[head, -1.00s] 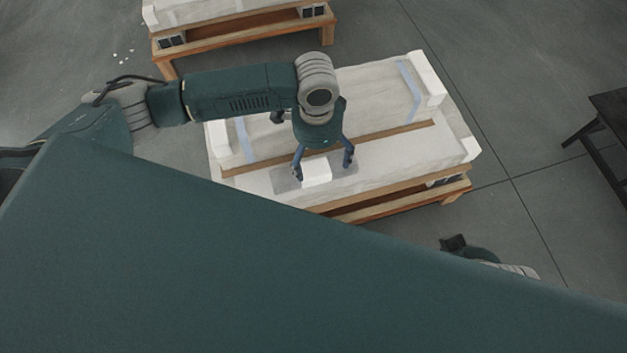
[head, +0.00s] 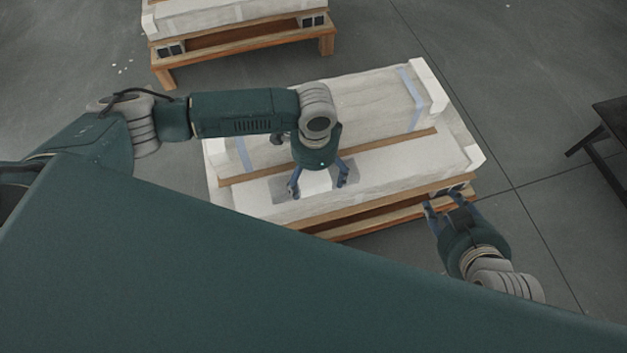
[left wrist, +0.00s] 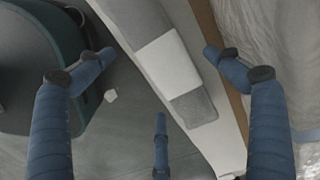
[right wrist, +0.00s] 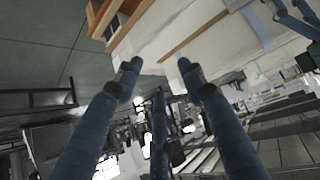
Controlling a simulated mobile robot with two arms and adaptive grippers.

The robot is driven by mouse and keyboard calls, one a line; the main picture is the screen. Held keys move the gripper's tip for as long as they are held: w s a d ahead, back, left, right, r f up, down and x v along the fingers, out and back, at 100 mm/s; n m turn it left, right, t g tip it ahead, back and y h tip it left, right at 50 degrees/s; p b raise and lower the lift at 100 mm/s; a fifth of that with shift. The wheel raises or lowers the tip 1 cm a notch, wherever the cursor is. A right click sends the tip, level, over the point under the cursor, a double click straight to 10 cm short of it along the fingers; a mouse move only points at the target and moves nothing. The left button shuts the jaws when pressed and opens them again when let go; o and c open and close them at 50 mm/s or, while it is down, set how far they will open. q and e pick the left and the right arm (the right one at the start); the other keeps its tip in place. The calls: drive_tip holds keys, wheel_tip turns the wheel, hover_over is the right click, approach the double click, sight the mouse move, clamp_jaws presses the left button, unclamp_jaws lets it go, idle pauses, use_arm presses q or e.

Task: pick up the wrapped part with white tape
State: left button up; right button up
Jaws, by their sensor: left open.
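The wrapped part, grey with a white band round its middle (head: 316,182), lies on the front strip of the white-covered pallet load. It also shows in the left wrist view (left wrist: 168,62), running diagonally beneath the fingers. My left gripper (head: 318,187) is open over the part, its blue fingers spread to either side of the white band. I cannot tell how far above it the fingertips are. My right gripper (head: 446,201) is open and empty beside the load's right front corner. In the right wrist view its fingers (right wrist: 158,67) stand apart with nothing between them.
A wooden rail (head: 385,143) runs along the load behind the part. Higher white-wrapped blocks with blue straps (head: 412,85) lie behind it. Another loaded pallet (head: 240,40) stands at the back. A dark table (head: 607,130) is at the right. Grey floor between is clear.

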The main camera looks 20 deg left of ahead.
sight(315, 181)
use_arm(q)
wheel_tip(315, 181, down, 4)
drive_tip(key=shift+w+r+b, duration=0.1)
drive_tip(key=shift+b, duration=0.75)
use_arm(e)
drive_tip(key=w+a+r+t+y, duration=0.1)
drive_tip(key=w+a+r+t, duration=0.2)
drive_tip(key=w+r+t, duration=0.2)
wheel_tip(315, 181, up, 4)
drive_tip(key=shift+w+r, duration=0.1)
drive_tip(key=shift+w, duration=0.85)
use_arm(q)
drive_tip(key=shift+c, duration=0.5)
drive_tip(key=c, duration=1.7)
